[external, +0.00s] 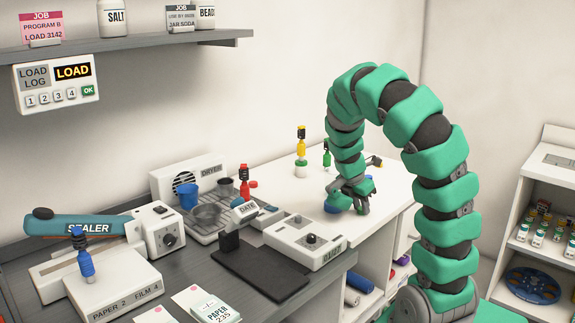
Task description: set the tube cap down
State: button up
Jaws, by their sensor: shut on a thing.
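My gripper (350,203) is low over the white counter, right of the middle in the external view, with its fingers pointing down. A small red cap-like piece (253,184) lies by a red-topped bottle (244,182).
A yellow-topped bottle (301,146) and a green one (327,156) stand behind my gripper. A white device (303,241) with knobs is at front left. A dryer rack (208,222) with cups is farther left.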

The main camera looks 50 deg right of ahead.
jog(key=shift+r, duration=1.3)
jog(key=s+a+r, duration=0.2)
jog(key=s+a, duration=0.6)
jog(key=s, duration=0.5)
jog(key=shift+s+a+r+b, duration=0.15)
jog(key=shift+s+a+b, duration=0.1)
jog(key=shift+b, duration=0.2)
